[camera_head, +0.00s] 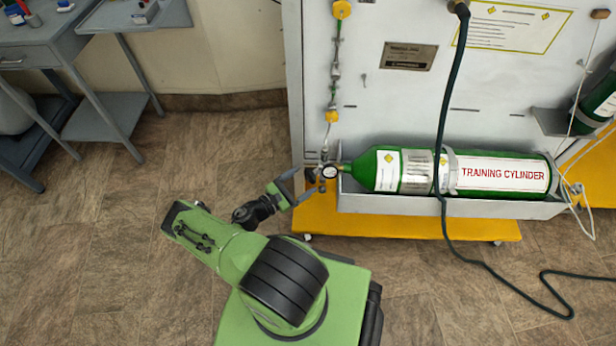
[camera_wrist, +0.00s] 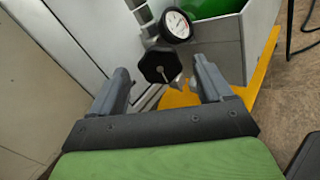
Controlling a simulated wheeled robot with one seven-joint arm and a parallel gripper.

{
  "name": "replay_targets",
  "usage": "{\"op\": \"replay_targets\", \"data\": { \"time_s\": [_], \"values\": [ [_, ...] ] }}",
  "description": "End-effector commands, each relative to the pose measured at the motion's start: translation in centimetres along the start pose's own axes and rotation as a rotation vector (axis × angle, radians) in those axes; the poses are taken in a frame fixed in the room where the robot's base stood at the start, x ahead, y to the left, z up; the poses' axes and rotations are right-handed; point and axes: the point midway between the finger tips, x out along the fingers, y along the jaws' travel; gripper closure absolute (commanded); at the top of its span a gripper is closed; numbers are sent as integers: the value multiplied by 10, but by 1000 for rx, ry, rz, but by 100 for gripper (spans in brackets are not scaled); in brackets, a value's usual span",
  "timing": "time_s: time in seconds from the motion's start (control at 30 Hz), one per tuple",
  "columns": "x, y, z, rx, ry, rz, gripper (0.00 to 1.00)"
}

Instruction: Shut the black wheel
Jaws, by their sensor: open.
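The black wheel (camera_wrist: 160,64) is a dark, many-sided knob below and left of a round white gauge (camera_wrist: 177,24) in the wrist view. It sits ahead of my gripper (camera_wrist: 162,82), between the lines of the two open fingers, and I see no finger touching it. In the head view my gripper (camera_head: 297,186) is at the left end of the green training cylinder (camera_head: 400,170), by the gauge (camera_head: 330,171). The wheel is too small there to make out clearly beside the fingers.
The cylinder lies in a grey trough (camera_head: 450,207) on a yellow base (camera_head: 400,226) before a white panel (camera_head: 400,90). A dark hose (camera_head: 445,130) hangs over the cylinder and runs along the floor. Grey tables (camera_head: 40,50) stand at the upper left. The floor between is clear.

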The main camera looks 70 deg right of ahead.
Motion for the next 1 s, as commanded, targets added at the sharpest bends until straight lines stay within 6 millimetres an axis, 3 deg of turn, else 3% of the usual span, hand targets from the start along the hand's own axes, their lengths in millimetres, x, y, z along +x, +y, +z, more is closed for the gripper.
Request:
{"op": "replay_targets", "data": {
  "time_s": [0.1,0.2,0.47,0.83,1.0],
  "values": [
    [21,-1,-1,1,-1,-3,21],
    [29,-1,-1,1,0,-1,21],
    [32,0,0,1,0,1,21],
    [31,0,0,1,0,0,76],
    [31,0,0,4,-1,0,76]
  ]
}}
